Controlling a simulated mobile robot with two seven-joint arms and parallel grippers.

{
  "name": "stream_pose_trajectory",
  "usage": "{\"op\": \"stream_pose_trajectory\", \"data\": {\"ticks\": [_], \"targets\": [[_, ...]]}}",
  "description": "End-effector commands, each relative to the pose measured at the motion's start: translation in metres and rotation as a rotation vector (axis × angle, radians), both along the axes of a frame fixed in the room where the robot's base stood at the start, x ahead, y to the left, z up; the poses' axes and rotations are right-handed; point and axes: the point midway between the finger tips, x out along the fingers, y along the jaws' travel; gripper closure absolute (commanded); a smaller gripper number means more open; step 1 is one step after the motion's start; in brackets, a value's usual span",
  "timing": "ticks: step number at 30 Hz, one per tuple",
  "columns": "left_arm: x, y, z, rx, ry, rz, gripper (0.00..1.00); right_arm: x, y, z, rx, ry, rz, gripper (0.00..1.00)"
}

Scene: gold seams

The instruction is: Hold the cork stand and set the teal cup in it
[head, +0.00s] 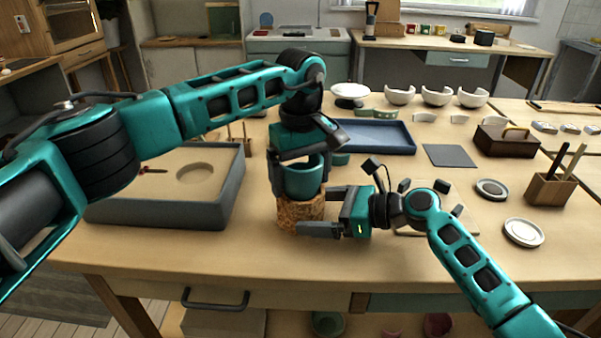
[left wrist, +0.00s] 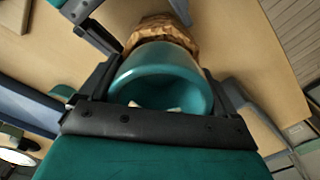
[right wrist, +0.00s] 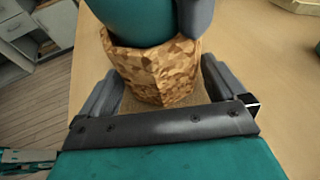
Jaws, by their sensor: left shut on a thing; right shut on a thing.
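The teal cup (head: 303,178) is upright in my left gripper (head: 300,176), which is shut on it from above. The cup's open rim faces the camera in the left wrist view (left wrist: 165,85). The cork stand (head: 301,212) stands on the table directly below the cup. My right gripper (head: 332,212) is shut on the cork stand at table height, with a finger on either side in the right wrist view (right wrist: 155,75). The cup's bottom meets the stand's top there, and the stand's rim hides its lowest part. I cannot tell how deep it sits.
A grey-walled tray (head: 165,213) with a sand-coloured bed is at the left. A blue tray (head: 370,137), a grey mat (head: 449,156) and white bowls (head: 437,96) are behind. A brown box (head: 504,140), tool holder (head: 548,190) and round lids (head: 523,232) are at the right.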

Motion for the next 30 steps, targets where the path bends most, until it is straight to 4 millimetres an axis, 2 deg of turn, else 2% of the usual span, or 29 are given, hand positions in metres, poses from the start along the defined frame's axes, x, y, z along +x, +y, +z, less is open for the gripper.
{"op": "stream_pose_trajectory", "data": {"ticks": [22, 23, 25, 30], "targets": [[0.0000, 0.0001, -0.0020, 0.000, 0.000, 0.001, 0.36, -0.0002, 0.0003, 0.0004, 0.001, 0.000, 0.001, 0.19], [0.0000, 0.0001, -0.0021, 0.000, 0.000, 0.001, 0.08, -0.0002, 0.0004, 0.0003, 0.001, 0.000, 0.001, 0.19], [-0.0001, 0.0003, -0.0023, 0.000, 0.001, 0.001, 0.01, -0.0002, 0.0003, 0.0004, 0.001, 0.000, 0.001, 0.19], [-0.0003, 0.0004, -0.0027, 0.001, 0.002, 0.001, 0.00, -0.0001, 0.0003, 0.0004, 0.001, 0.000, 0.001, 0.19]]}}
